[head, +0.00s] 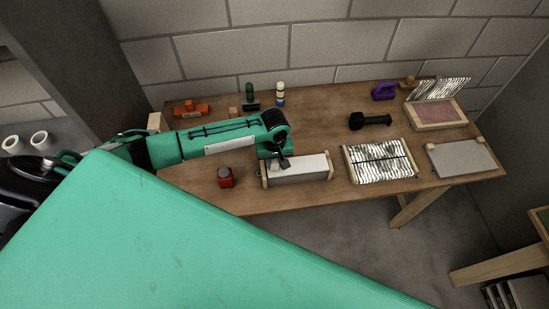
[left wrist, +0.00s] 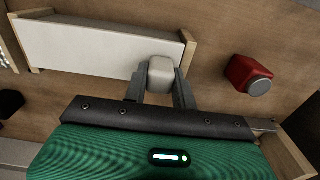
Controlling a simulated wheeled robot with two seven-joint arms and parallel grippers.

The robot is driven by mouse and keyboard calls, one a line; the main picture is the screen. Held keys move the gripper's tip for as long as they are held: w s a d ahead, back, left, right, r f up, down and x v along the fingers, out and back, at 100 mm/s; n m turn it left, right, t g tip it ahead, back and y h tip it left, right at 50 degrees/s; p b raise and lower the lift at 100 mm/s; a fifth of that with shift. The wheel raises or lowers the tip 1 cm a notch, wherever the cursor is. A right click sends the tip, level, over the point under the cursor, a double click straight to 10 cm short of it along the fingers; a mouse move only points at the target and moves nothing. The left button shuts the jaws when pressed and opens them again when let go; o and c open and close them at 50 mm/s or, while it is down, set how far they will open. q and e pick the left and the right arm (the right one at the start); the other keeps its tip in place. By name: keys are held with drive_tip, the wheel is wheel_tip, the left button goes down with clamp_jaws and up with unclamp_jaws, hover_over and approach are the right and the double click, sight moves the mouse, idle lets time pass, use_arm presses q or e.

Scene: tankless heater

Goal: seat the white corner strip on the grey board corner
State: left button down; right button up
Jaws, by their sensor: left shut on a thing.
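My left gripper (head: 283,163) reaches over the front edge of the workbench, at the left end of a pale grey-white board (head: 305,168) with wooden end pieces. In the left wrist view, the left gripper (left wrist: 159,88) is shut on a small off-white piece with rounded edges (left wrist: 160,72), seemingly the white corner strip seen end-on. It lies close to the wooden end of the pale board (left wrist: 90,47); I cannot tell whether they touch. The strip is not clear in the head view. My right gripper is not in view.
On the workbench (head: 225,197) stand a red can (head: 225,177), a panel with silvery strips (head: 380,162), a flat grey board (head: 460,158), a black dumbbell-like thing (head: 370,121) and a purple thing (head: 384,91). A large green surface covers the lower left of the head view.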

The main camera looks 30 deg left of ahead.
use_arm(q)
drive_tip(key=shift+f, duration=0.25)
idle(0.6)
drive_tip(key=shift+p, duration=0.5)
idle(0.5)
drive_tip(key=shift+f, duration=0.75)
idle(0.3)
drive_tip(key=shift+p, duration=0.35)
idle(0.9)
drive_tip(key=c, duration=1.1)
unclamp_jaws()
drive_tip(key=shift+c, duration=0.2)
drive_tip(key=shift+o, duration=0.4)
